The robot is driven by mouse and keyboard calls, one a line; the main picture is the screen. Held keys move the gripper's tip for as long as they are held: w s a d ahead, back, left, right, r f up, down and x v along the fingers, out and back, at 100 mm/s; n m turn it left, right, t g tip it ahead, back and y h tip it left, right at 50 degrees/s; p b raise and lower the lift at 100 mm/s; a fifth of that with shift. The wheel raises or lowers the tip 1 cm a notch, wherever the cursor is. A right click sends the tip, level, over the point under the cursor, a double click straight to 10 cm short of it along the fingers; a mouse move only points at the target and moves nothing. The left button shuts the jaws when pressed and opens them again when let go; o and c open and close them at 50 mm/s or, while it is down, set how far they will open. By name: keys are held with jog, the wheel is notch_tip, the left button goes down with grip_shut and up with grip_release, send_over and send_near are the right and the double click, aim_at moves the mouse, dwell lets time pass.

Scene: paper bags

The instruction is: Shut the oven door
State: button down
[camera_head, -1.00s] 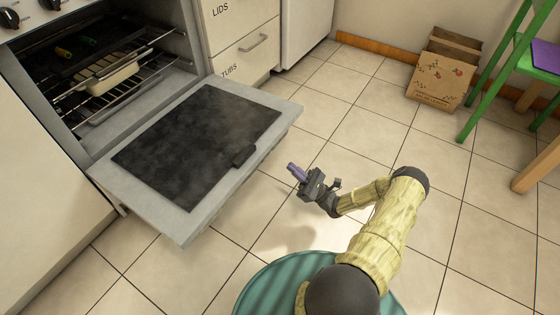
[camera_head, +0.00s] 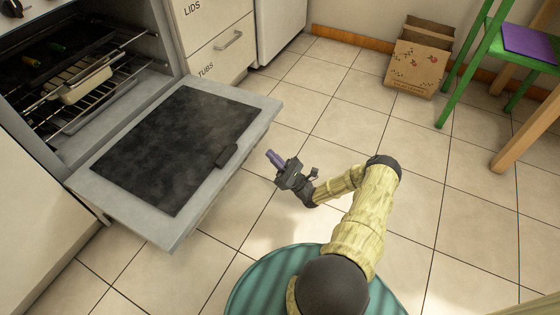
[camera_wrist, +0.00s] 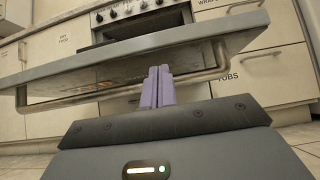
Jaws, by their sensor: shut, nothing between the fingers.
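The oven door (camera_head: 178,222) hangs fully open and roughly level, with a dark glass panel (camera_head: 170,150) on its inner face. Behind it the oven cavity (camera_head: 60,140) shows wire racks and a pale dish (camera_head: 85,83). My gripper (camera_head: 272,157) has purple fingers, shut and empty, and is just to the right of the door's outer edge, apparently apart from it. In the wrist view my shut fingers (camera_wrist: 158,88) point at the door (camera_wrist: 110,66), seen from below its edge, with the handle bar (camera_wrist: 80,97) beneath. Contact with the handle cannot be told.
Drawers labelled LIDS and TUBS (camera_head: 225,42) stand right of the oven. A paper bag (camera_head: 418,68) stands by the far wall. A green chair (camera_head: 465,65) and a wooden leg (camera_head: 525,140) are at the right. The tiled floor between is clear.

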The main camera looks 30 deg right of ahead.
jog(key=shift+p+x, duration=0.45)
jog(key=shift+x, duration=1.85)
